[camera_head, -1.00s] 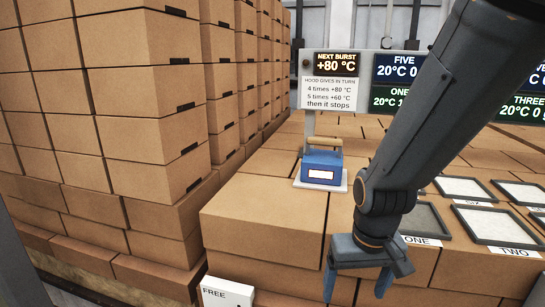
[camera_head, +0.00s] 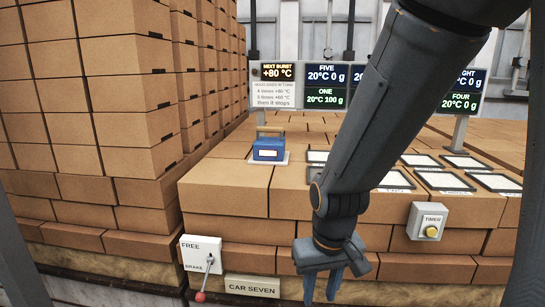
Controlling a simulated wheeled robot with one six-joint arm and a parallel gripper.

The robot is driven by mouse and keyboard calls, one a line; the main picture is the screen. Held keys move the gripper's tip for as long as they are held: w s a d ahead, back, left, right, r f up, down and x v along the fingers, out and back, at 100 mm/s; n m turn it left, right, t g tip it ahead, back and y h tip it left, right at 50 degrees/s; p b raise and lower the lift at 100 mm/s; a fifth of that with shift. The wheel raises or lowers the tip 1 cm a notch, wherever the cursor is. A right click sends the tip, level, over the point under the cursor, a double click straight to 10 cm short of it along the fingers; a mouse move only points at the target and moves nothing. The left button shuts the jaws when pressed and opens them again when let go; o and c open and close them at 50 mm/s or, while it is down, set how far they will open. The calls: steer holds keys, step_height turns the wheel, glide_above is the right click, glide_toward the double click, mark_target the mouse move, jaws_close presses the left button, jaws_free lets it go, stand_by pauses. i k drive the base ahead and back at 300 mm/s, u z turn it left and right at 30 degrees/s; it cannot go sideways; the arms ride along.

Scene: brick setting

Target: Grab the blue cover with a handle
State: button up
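The blue cover (camera_head: 269,149) is a small blue box with a white label on its front and a tan wooden handle (camera_head: 270,130) on top. It sits on a pale plate on the brick deck, left of my arm. My gripper (camera_head: 336,290) hangs low in front of the brick stack's front face, below and to the right of the cover and apart from it. Its fingers point down and are spread, with nothing seen between them.
A tall brick stack (camera_head: 95,100) stands at the left. A brake panel (camera_head: 201,254) with a red-tipped lever, a CAR SEVEN plate (camera_head: 252,287) and a TIMER box (camera_head: 427,222) are on the front face. Framed pads (camera_head: 443,181) lie at right. Display boards (camera_head: 328,87) stand behind.

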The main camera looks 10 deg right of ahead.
mark_target(265, 148)
steer(key=u, duration=1.65)
steer(key=i, duration=1.1)
steer(key=z, duration=2.2)
